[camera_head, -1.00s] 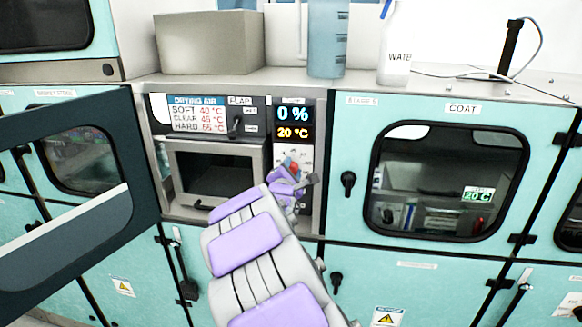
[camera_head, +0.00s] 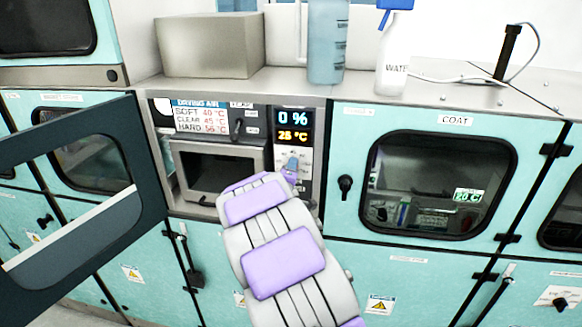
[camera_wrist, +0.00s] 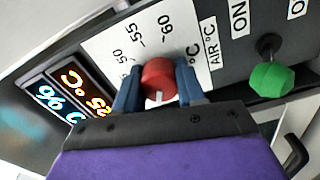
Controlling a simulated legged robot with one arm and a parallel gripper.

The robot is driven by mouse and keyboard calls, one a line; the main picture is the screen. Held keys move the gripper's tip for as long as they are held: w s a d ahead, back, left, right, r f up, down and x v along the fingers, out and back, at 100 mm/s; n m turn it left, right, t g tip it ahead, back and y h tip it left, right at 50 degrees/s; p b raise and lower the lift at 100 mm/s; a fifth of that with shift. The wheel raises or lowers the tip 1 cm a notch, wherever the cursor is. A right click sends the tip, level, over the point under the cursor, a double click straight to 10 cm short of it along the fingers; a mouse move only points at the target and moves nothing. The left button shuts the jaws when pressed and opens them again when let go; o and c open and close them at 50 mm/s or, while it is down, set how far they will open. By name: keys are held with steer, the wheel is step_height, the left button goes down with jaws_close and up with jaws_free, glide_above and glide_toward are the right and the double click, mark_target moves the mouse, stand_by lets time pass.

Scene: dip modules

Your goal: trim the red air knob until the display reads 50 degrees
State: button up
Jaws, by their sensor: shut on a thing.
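The red air knob (camera_wrist: 158,82) shows in the wrist view between the two blue fingers of my gripper (camera_wrist: 160,88), which is shut on it. A white scale plate (camera_wrist: 130,45) with 50, 55 and 60 marks lies behind the knob, with an AIR °C label beside it. In the head view my gripper (camera_head: 291,172) is at the panel below the display (camera_head: 292,126). The knob is hidden behind my gripper in the head view.
A green knob (camera_wrist: 271,79) with an ON mark is close beside the red one. A drying chart (camera_head: 201,118) lists SOFT 40, CLEAR 45 and HARD 50-something. An open dark door (camera_head: 80,190) stands at the left. A water bottle (camera_head: 393,55) and a jug (camera_head: 327,45) stand on top.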

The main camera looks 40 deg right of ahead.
steer(key=m, duration=0.2)
steer(key=f+m, duration=0.1)
steer(key=m, duration=0.2)
steer(key=shift+s+m, duration=0.15)
steer(key=shift+m, duration=0.15)
steer(key=m, duration=0.4)
steer(key=shift+r+m, duration=0.1)
steer(key=shift+m, duration=0.2)
steer(key=m+b, duration=0.2)
steer(key=m, duration=0.3)
steer(key=shift+a, duration=0.1)
steer(key=m+b, duration=0.2)
steer(key=m, duration=0.3)
steer(key=shift+r, duration=0.15)
steer(key=shift+b, duration=0.3)
steer(key=shift+r, duration=0.1)
steer(key=o, duration=1)
steer(key=shift+o, duration=0.2)
